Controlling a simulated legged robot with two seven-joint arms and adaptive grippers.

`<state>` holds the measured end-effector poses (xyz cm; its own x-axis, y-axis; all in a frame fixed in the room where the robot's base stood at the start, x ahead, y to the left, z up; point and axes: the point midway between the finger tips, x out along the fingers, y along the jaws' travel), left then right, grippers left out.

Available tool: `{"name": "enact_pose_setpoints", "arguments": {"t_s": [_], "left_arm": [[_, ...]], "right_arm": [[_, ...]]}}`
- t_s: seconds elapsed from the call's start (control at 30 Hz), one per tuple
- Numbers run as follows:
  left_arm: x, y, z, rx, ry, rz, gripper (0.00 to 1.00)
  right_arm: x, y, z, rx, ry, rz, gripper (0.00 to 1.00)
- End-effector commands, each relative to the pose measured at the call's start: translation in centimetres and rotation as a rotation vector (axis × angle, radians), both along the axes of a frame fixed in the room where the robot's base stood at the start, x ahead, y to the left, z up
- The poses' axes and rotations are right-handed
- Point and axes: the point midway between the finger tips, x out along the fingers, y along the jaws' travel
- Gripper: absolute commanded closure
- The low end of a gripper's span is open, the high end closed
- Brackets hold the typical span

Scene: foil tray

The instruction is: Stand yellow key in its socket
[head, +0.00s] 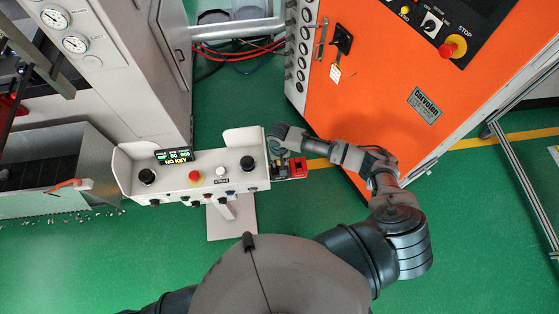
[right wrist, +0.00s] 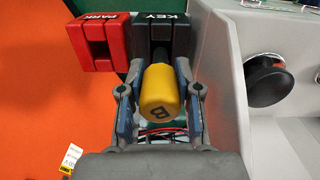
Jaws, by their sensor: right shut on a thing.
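The yellow key (right wrist: 158,95) shows in the right wrist view, with a dark "B" on its yellow head. My right gripper (right wrist: 159,78) is shut on it, one finger on each side. A dark socket block (right wrist: 160,28) marked KEY lies just beyond the key's head. The key's dark far end points at this block; I cannot tell whether it is inside. In the head view my right gripper (head: 279,153) is at the right end of the grey console, over the dark block, and the key is hidden there. My left gripper is out of view.
A red block (right wrist: 98,42) marked PARK stands beside the KEY block; it also shows in the head view (head: 299,168). The grey console (head: 222,178) carries black knobs, a red button and a display (head: 174,156) reading NO KEY. An orange cabinet (head: 375,100) stands close on the right.

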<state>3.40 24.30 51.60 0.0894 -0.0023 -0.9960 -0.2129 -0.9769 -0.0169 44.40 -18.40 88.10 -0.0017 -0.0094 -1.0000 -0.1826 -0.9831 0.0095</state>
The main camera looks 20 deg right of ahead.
Motion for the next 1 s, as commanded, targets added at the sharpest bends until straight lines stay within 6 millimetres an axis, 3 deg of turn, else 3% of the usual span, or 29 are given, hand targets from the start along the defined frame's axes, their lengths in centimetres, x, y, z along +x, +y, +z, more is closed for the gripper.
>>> {"name": "enact_pose_setpoints", "arguments": {"t_s": [0.37, 0.97, 1.0], "left_arm": [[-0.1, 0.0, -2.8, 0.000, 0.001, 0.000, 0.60], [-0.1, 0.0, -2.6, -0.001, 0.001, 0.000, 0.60], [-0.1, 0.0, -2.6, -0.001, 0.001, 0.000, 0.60]], "right_arm": [[0.0, 0.0, -1.9, 0.000, 0.000, 0.001, 1.00], [0.0, 0.0, -3.1, 0.001, 0.001, 0.000, 1.00], [0.0, 0.0, -3.1, 0.001, 0.001, 0.000, 0.60]]}}
